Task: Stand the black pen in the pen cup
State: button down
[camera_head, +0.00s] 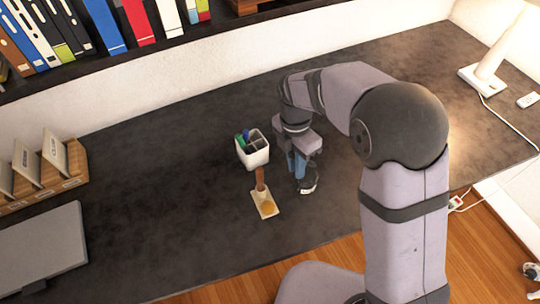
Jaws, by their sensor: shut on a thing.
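The pen cup (253,151) is a white, square, divided cup standing upright on the dark desk, with a green and a blue item in its left part. My gripper (304,182) points down at the desk just right of the cup and apart from it. It is shut on a thin dark thing, which I take to be the black pen; the fingers and wrist hide most of it, so its tilt cannot be told. No other black pen shows on the desk.
A white lamp (485,78) is at back right. The desk left of the cup is clear.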

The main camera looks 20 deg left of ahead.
dwell(0.4)
notch_tip(320, 180, up, 7)
jog(key=m+t+y+b, duration=0.3)
jog(key=m+t+b, duration=0.65)
jog(key=m, duration=1.65)
send_over(253, 150)
jog(key=w+d+b, duration=0.1)
jog(key=w+d, duration=0.1)
jog(key=w, duration=0.1)
jog(key=shift+r+g, duration=0.15)
jog(key=shift+g, duration=0.5)
jog(key=shift+b, duration=0.35)
notch_tip(253, 150, down, 11)
jog(key=b, duration=1)
jog(key=shift+f, duration=0.2)
jog(key=shift+b, duration=0.3)
